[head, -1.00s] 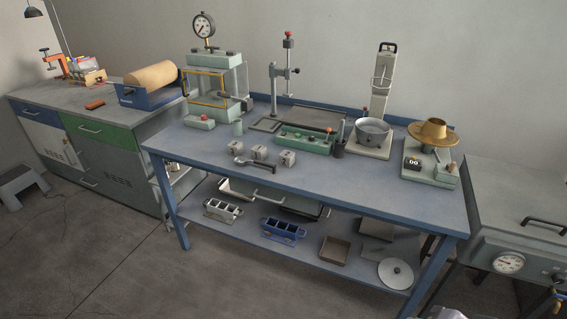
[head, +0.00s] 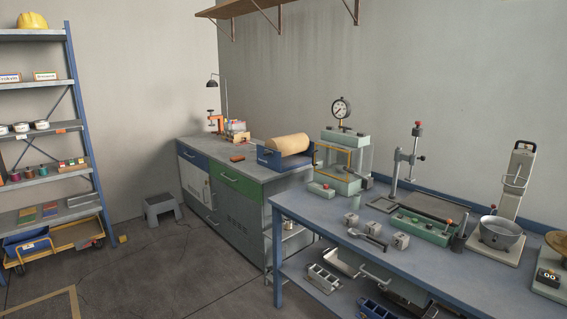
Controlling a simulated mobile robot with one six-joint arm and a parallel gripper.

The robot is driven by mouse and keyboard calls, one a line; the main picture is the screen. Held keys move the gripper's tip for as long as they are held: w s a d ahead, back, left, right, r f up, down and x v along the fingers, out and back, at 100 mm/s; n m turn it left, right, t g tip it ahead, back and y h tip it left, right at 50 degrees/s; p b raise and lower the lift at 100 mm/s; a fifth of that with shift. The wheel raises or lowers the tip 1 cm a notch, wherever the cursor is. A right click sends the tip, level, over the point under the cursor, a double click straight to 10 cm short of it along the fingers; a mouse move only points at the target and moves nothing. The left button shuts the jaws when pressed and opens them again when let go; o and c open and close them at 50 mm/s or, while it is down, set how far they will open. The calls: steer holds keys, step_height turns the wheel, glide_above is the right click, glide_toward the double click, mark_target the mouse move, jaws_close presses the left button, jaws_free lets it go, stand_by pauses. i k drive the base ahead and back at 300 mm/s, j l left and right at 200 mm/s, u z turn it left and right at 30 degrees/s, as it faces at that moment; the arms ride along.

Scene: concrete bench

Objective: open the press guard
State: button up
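The press (head: 347,136) stands at the back left end of the blue bench. It has a pale green top and base and a round gauge (head: 341,109) on top. Its guard (head: 333,158) is a clear panel in a yellow-orange frame on the front left side, and it looks closed across the opening. My gripper is not in the head view.
The blue bench (head: 300,207) also holds a stand (head: 410,160), a green fixture (head: 425,225), small metal blocks and a bowl (head: 499,232). A grey cabinet (head: 243,227) with a paper roll adjoins on the left. Shelving (head: 40,130) stands far left. The floor (head: 170,265) between is open.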

mark_target(328, 162)
steer(key=i+j+z, duration=0.2)
steer(key=i+j, duration=0.2)
steer(key=i+j+z, duration=0.15)
steer(key=i+j, duration=0.25)
steer(key=i+j+z, duration=0.2)
steer(key=i+j, duration=0.15)
steer(key=j, duration=0.2)
steer(key=i+j+z, duration=0.2)
steer(key=j, duration=0.35)
steer(key=i+j+z, duration=0.15)
steer(key=i+j, duration=0.25)
steer(key=j, duration=0.25)
steer(key=i+j+z, duration=0.2)
steer(key=j, duration=0.4)
steer(key=i+j+z, duration=0.2)
steer(key=j, duration=0.5)
steer(key=i+j+z, duration=0.2)
steer(key=j, duration=0.5)
